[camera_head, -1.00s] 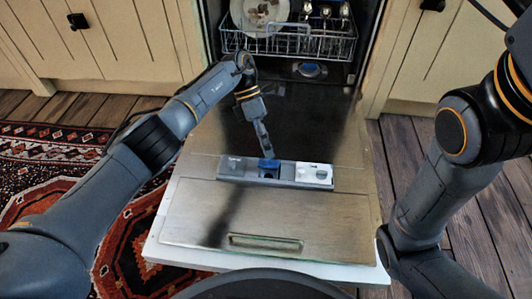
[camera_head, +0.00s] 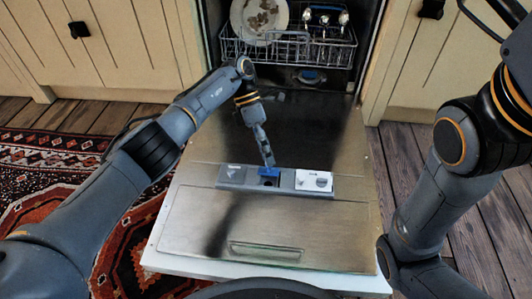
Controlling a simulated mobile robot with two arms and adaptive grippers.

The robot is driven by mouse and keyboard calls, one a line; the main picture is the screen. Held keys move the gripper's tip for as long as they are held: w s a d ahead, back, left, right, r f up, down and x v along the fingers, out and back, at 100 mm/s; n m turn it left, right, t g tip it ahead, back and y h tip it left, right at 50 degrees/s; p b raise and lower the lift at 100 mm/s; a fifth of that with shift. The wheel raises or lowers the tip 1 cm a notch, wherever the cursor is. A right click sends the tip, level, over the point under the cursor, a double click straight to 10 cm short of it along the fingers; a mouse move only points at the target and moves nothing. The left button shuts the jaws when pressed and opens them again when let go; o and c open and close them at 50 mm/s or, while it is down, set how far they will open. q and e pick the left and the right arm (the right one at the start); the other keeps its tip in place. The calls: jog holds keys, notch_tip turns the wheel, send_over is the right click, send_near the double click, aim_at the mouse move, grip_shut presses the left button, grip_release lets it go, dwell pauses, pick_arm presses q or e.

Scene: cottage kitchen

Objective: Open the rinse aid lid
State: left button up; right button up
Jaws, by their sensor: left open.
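The detergent and rinse aid dispenser (camera_head: 232,176) is a grey bar with a white section at its right, set in the lowered dishwasher door. The blue rinse aid lid (camera_head: 269,172) is at its middle, at the far side of a dark opening. The lid looks raised from that opening; its exact angle is too small to tell. My left gripper (camera_head: 267,162) points down just above the lid and is open. I cannot tell whether it touches the lid. My right arm shows at the right, with its gripper out of view.
The open dishwasher door (camera_head: 215,225) lies flat. Behind it stands the lower rack (camera_head: 290,50) with a plate (camera_head: 258,18) and several utensils. Cabinets flank the dishwasher. A patterned red rug (camera_head: 50,170) lies at the left, and wood floor is clear at the right.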

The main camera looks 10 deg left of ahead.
pick_arm(q)
notch_tip(320, 180, up, 9)
jog(key=shift+r, duration=0.2)
jog(key=shift+f, duration=0.15)
